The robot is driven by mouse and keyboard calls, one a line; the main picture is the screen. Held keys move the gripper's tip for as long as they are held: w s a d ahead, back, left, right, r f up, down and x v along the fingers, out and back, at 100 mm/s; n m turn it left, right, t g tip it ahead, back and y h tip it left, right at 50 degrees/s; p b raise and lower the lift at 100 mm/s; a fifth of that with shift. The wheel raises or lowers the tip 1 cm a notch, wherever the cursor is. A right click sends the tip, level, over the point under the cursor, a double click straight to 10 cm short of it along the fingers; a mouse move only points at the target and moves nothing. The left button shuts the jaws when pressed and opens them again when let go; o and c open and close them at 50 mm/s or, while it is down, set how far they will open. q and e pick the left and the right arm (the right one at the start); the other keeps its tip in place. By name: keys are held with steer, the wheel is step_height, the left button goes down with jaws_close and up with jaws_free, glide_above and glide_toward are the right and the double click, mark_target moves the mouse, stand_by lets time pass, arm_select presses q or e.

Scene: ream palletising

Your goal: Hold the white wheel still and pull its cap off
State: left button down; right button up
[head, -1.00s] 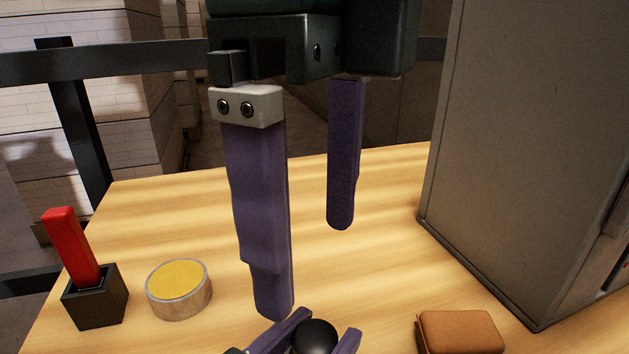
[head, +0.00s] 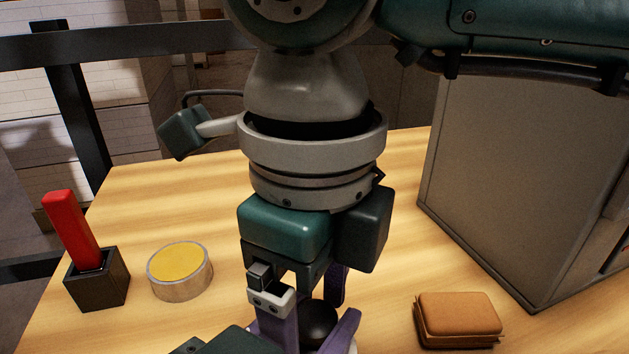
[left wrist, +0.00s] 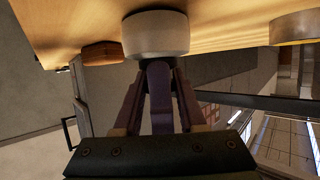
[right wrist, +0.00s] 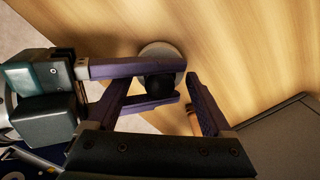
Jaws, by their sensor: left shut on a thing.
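The white wheel (right wrist: 172,55) stands on the wooden table; its rim also shows in the left wrist view (left wrist: 155,38). Its round black cap (head: 319,320) faces me and shows in the right wrist view (right wrist: 155,88). My left gripper (head: 322,335) comes in low from the left, shut with its purple fingers on either side of the cap. In the head view one left finger is partly hidden behind the right gripper. My right gripper (right wrist: 158,90) is above, its fingers apart, one on each side of the cap and left fingers; its exact contact with the wheel is hidden.
A red bar (head: 72,228) stands in a black holder (head: 97,280) at the left, beside a round tin with a yellow top (head: 180,270). A brown block (head: 458,318) lies at the right, before a grey cabinet (head: 500,170). The table's back middle is clear.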

jaws_close()
stand_by(0.5)
steer(key=shift+r, duration=0.15)
